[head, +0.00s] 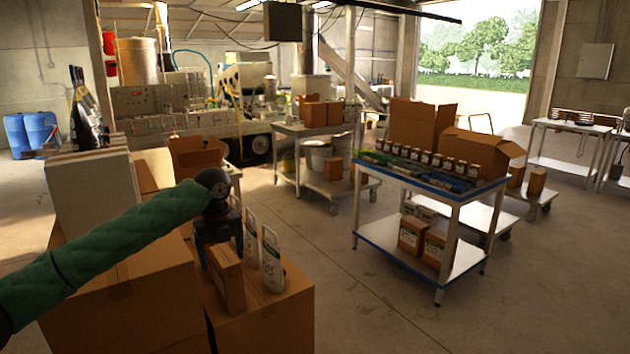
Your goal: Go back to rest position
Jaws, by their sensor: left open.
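My left arm, in a green sleeve, reaches in from the left. My left gripper (218,240) points down over the cardboard boxes and is open. A small brown carton (226,280) stands upright just below it on a large cardboard box (275,322). I cannot tell whether the fingers touch the carton. Two white bottles or pouches with dark labels, one (271,262) in front and one (251,238) behind, stand right of the gripper. My right gripper is not in view.
Another large cardboard box (125,305) lies under my left arm. A blue-edged metal table (462,191) with small jars and open cartons stands to the right. A second metal table (290,128) stands behind. The concrete floor (350,310) between boxes and table is clear.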

